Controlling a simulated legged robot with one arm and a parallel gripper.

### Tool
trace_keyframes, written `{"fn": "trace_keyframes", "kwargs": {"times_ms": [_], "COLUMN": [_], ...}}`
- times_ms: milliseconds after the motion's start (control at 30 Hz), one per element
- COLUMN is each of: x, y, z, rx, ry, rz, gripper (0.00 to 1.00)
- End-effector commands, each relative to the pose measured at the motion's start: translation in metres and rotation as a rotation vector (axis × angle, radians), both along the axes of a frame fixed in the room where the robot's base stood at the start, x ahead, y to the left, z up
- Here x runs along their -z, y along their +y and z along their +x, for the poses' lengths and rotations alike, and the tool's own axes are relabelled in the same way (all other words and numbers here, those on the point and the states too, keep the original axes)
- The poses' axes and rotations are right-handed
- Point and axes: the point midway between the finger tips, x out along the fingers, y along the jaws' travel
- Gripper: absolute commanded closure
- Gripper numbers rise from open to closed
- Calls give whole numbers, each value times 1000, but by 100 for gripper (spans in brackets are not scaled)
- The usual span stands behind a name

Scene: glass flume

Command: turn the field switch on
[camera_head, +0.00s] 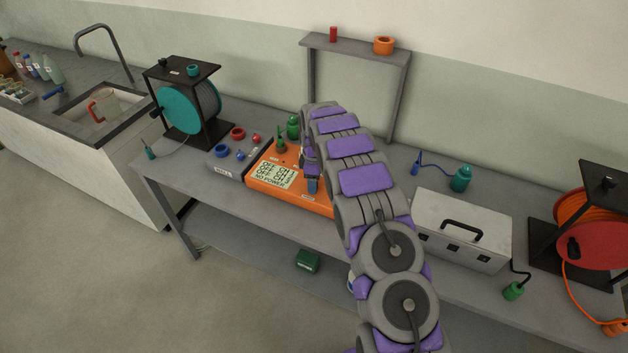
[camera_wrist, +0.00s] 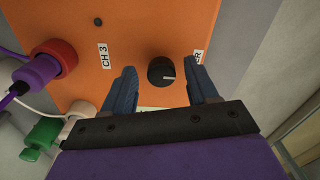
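The orange unit (camera_head: 262,183) stands on the bench, with a pale display that reads OFF on several lines and NO POWER. In the wrist view its orange face (camera_wrist: 205,22) carries a round black knob (camera_wrist: 161,72) with a pale pointer line towards the right. A label partly hidden by a finger, ending in "ER", is beside the knob. I cannot tell whether this knob is the field switch. My gripper (camera_wrist: 163,82) is open, with one blue finger on each side of the knob and gaps visible. In the head view my gripper (camera_head: 312,182) is over the unit's right part, which my arm hides.
Red-and-purple (camera_wrist: 42,68) and green (camera_wrist: 42,135) plugs sit left of the knob. A grey box (camera_head: 226,165) adjoins the orange unit's left side. A teal cable reel (camera_head: 182,108) stands further left. A pale case (camera_head: 462,228) and an orange reel (camera_head: 590,235) stand right.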

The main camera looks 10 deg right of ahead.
Motion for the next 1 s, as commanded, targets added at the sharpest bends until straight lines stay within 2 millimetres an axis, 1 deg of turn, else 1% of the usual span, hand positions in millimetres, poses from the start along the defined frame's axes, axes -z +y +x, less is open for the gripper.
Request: {"fn": "trace_keyframes", "kwargs": {"times_ms": [33, 67, 567, 800, 1000], "x": [0, 0, 0, -1, -2], "y": [0, 0, 0, 0, 0], "z": [0, 0, 0, 0, 0], "rx": [0, 0, 0, 18, 101], "ry": [0, 0, 0, 0, 0], "rz": [0, 0, 0, 0, 1], "gripper": [46, 49, 97, 98, 98]}}
